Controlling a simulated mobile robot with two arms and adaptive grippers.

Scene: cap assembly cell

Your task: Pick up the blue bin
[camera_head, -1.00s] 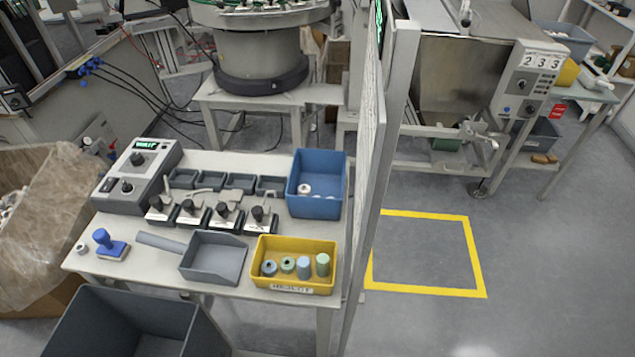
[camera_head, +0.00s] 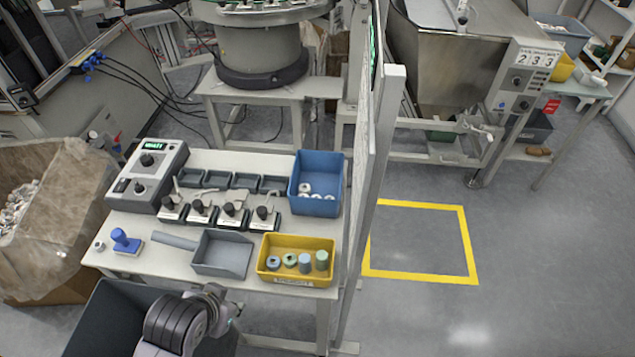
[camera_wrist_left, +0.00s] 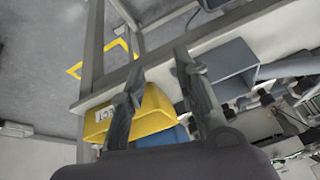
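The blue bin (camera_head: 314,207) stands upright at the right back corner of the table, against the partition, with several small white round parts inside. In the left wrist view, part of the blue bin (camera_wrist_left: 164,138) shows beyond the yellow bin, partly hidden by a finger and the gripper body. My left gripper (camera_wrist_left: 163,75) is open, with its two fingers apart and nothing between them. In the head view my left arm is low at the table's front edge, well short of the blue bin. My right gripper is not in view.
The yellow bin (camera_head: 296,277), holding several cylinders, sits in front of the blue bin. A grey scoop (camera_head: 222,271) lies left of it. Clamp fixtures (camera_head: 232,221) and small dark trays stand left of the blue bin. The tall partition (camera_head: 366,190) borders the table's right side.

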